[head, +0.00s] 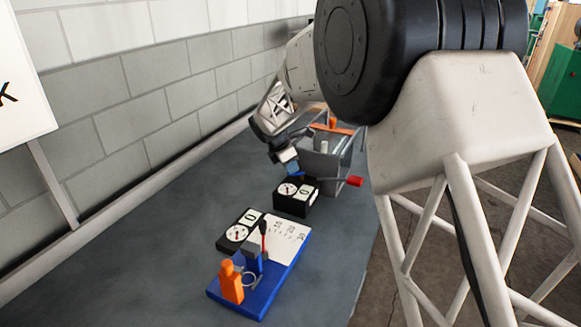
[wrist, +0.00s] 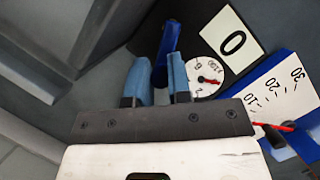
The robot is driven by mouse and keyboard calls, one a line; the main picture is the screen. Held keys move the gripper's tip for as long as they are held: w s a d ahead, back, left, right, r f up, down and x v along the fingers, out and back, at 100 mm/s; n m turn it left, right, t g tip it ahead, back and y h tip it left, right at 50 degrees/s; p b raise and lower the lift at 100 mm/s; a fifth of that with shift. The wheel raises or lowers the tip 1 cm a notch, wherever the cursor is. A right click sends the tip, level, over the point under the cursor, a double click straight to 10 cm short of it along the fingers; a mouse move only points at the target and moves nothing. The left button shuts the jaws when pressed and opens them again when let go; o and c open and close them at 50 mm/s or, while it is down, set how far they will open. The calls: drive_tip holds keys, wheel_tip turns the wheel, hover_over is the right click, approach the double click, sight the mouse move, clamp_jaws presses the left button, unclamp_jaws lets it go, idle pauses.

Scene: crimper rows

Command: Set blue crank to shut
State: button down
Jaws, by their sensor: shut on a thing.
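The blue crank (wrist: 168,38) shows in the wrist view as a dark blue bar, running up from between my fingertips. My gripper (wrist: 158,72) has light blue fingers, one on each side of the bar, and is shut on it. In the head view my gripper (head: 294,170) is low over the bench at the far unit, just behind a black dial box (head: 292,207). The crank is too small and covered there to tell apart from the blue fingertips.
A grey housing (head: 325,170) and red handle (head: 354,181) stand near my gripper. A block wall (head: 140,90) borders the bench.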

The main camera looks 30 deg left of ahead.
drive_tip(key=shift+w+a+m, duration=0.1)
drive_tip(key=shift+w+m, duration=0.1)
drive_tip(key=shift+m, duration=0.4)
drive_tip(key=c, duration=1.1)
unclamp_jaws()
drive_tip(key=shift+r, duration=0.1)
drive_tip(key=shift+v, duration=3.8)
drive_tip(key=shift+a, duration=0.15)
